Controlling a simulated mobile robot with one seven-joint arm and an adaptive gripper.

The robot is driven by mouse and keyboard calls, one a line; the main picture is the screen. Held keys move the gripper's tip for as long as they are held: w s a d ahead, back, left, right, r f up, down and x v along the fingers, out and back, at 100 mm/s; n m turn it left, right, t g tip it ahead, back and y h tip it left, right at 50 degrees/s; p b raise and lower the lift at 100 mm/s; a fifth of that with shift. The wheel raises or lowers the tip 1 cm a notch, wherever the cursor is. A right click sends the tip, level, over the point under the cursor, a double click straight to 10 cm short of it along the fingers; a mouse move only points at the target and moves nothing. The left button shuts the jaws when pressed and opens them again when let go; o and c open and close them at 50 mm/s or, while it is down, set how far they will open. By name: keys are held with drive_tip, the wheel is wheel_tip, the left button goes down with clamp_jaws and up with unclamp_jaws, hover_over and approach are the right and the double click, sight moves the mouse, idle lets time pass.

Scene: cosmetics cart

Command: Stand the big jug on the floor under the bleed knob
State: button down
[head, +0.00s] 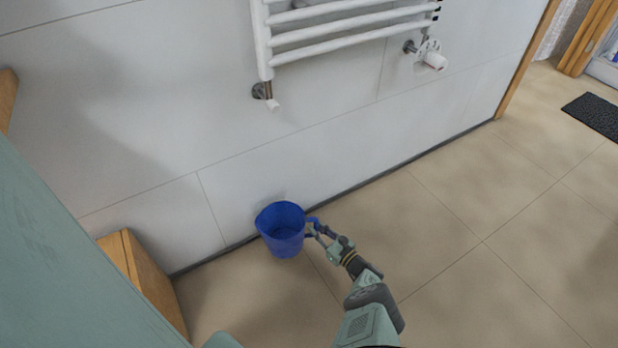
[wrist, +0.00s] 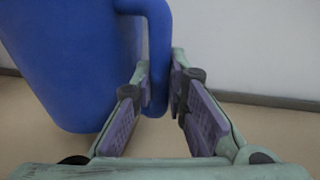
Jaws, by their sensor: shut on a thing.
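The big blue jug (head: 281,235) is upright and close to the white wall, below the left end of the towel radiator. I cannot tell whether its base touches the floor. My gripper (head: 316,229) is at its right side, shut on the handle. In the wrist view the jug (wrist: 75,65) fills the left side, and its handle (wrist: 159,60) comes down between the two fingers (wrist: 160,90). Small valve fittings show at the radiator's lower left (head: 268,95) and lower right (head: 431,55). I cannot tell which one is the bleed knob.
The white towel radiator (head: 345,35) hangs on the wall above. A wooden piece of furniture (head: 140,275) stands at the lower left. The beige tiled floor (head: 480,260) is clear to the right, with a dark mat (head: 598,113) far right.

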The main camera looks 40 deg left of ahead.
drive_tip(key=f+b, duration=0.1)
drive_tip(key=s+a+f+b, duration=0.1)
drive_tip(key=a+f+b, duration=0.1)
drive_tip(key=f, duration=0.1)
drive_tip(key=shift+s+b, duration=0.15)
drive_tip(key=shift+b, duration=0.25)
drive_tip(key=shift+r, duration=0.1)
drive_tip(key=c, duration=1.6)
unclamp_jaws()
